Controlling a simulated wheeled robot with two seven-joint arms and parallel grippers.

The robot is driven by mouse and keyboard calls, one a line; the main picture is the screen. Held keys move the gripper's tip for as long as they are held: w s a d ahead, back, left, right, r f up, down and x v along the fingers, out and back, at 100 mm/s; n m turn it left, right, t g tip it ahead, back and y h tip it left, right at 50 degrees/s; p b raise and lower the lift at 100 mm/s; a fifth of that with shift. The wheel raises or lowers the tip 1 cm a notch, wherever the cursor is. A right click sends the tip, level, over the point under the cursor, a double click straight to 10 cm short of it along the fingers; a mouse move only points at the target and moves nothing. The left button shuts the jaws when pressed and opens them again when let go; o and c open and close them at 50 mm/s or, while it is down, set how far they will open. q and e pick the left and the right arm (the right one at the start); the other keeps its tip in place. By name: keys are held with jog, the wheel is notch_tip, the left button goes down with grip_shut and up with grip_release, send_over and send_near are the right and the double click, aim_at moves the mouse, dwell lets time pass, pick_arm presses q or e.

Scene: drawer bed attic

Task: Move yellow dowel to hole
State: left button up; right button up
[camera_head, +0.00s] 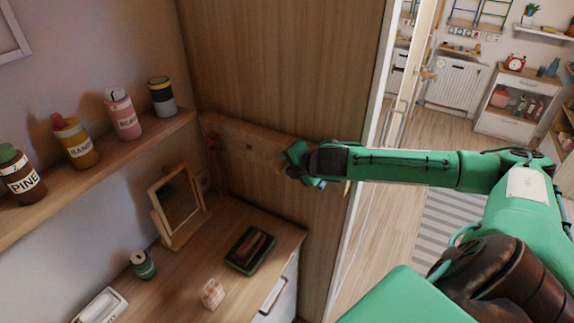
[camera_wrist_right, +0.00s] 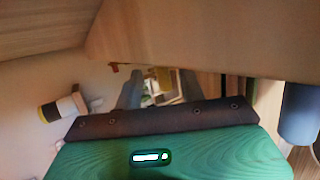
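My right gripper (camera_head: 290,166) is in front of the wooden wall panel, beside a wooden board (camera_head: 240,138) fixed low on it. A small dark hole (camera_head: 249,149) shows on the board, left of the gripper. The right wrist view shows two grey fingers (camera_wrist_right: 160,90) standing apart. A yellow piece (camera_wrist_right: 162,78), which looks like the yellow dowel, shows between them; whether they clamp it is unclear. A little yellow (camera_head: 279,168) also shows at the gripper's tip in the head view. My left gripper is not in view.
A wall shelf (camera_head: 85,180) at left carries several bottles. An open doorway lies to the right.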

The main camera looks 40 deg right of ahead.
jog(key=shift+s, duration=0.15)
jog(key=shift+s+r, duration=0.15)
jog(key=shift+s, duration=0.05)
jog(key=b+v, duration=0.5)
jog(key=v, duration=0.8)
jog(key=shift+b, duration=0.3)
dwell(0.6)
